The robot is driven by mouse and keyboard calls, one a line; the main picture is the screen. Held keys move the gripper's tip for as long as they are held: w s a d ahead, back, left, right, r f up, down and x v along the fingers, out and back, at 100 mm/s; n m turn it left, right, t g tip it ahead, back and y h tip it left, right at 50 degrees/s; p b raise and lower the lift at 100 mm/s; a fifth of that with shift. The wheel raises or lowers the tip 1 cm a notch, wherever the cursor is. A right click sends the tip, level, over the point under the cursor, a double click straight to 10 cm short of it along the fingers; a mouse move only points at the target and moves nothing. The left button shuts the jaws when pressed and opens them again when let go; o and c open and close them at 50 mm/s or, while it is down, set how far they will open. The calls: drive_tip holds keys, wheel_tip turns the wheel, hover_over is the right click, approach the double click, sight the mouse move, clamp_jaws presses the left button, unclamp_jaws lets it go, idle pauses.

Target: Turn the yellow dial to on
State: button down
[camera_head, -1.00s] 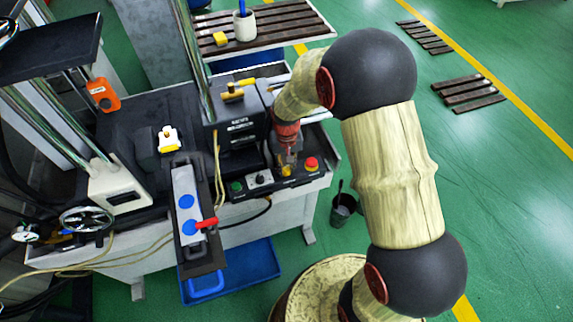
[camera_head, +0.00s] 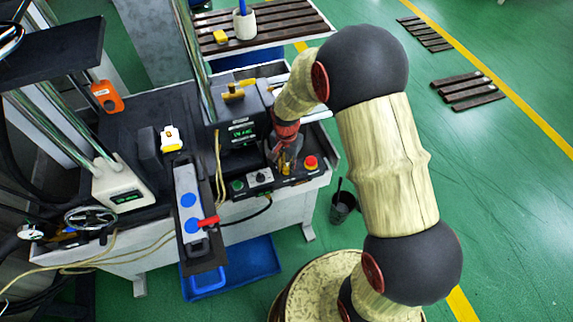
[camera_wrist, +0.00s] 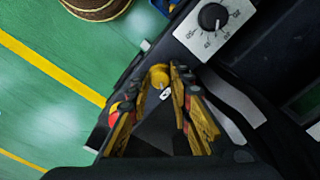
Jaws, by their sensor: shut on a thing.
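The yellow dial (camera_wrist: 158,74) sits on the dark control panel in the wrist view, between the tips of my gripper (camera_wrist: 163,80). My gripper is shut on the dial from both sides. A small pale mark shows just below the dial, too small to read. In the head view my gripper (camera_head: 286,158) reaches down to the right part of the panel and hides the dial. The machine's display (camera_head: 241,133) shows lit green text.
A red emergency button (camera_head: 311,163) stands right of my gripper. A black knob on a white plate (camera_wrist: 212,16) and a green button (camera_head: 237,186) are on the same panel. A second display (camera_head: 127,197) is lit at left. A red-handled mould (camera_head: 188,215) sits at front.

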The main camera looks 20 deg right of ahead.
sight(286, 168)
idle(0.4)
drive_tip(key=c, duration=1.6)
unclamp_jaws()
wheel_tip(286, 168, up, 12)
